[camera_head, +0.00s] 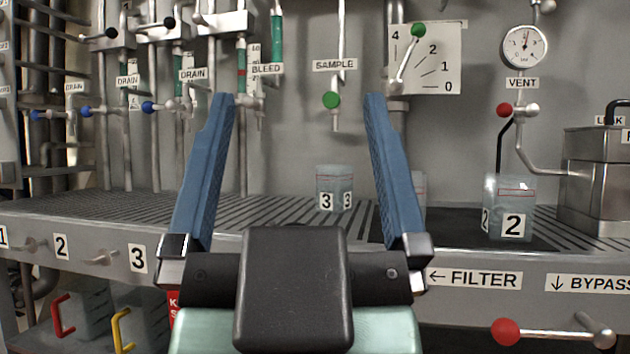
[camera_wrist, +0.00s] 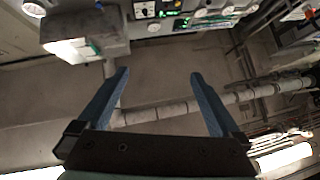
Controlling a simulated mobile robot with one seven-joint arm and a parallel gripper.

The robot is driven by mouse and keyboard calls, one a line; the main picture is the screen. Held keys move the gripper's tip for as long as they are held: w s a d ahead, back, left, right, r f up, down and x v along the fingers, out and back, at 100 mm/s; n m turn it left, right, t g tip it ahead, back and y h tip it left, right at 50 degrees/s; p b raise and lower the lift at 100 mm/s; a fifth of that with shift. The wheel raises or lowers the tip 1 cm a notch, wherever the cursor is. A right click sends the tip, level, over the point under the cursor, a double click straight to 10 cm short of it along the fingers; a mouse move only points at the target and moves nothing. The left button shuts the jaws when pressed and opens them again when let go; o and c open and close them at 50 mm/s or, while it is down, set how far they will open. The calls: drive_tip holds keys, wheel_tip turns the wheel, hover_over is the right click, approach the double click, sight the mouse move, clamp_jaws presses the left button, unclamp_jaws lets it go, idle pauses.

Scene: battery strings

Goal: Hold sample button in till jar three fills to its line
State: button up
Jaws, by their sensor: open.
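The green sample button (camera_head: 331,100) is on a pipe below the SAMPLE label (camera_head: 335,65) in the head view. Jar three (camera_head: 334,185), clear with a black 3 on it, stands on the slatted bench below the sample spout. No contact with the button shows.
Jar two (camera_head: 512,208) stands on a dark mat at right, near a metal box (camera_head: 596,180). Another jar is partly hidden behind my right finger. A red-knobbed lever (camera_head: 506,331) sticks out at the bench front. Pipes and blue-handled valves (camera_head: 148,107) line the wall at left.

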drive_tip(key=shift+r, duration=0.15)
drive_tip(key=c, duration=0.4)
drive_tip(key=shift+r+p, duration=0.35)
drive_tip(key=shift+p, duration=0.15)
drive_tip(key=shift+c, duration=0.9)
wheel_tip(320, 180, up, 8)
drive_tip(key=p, duration=0.8)
drive_tip(key=shift+r, duration=0.15)
drive_tip(key=c, duration=0.9)
wheel_tip(320, 180, up, 7)
drive_tip(key=p, duration=0.7)
drive_tip(key=shift+r, duration=0.1)
clamp_jaws()
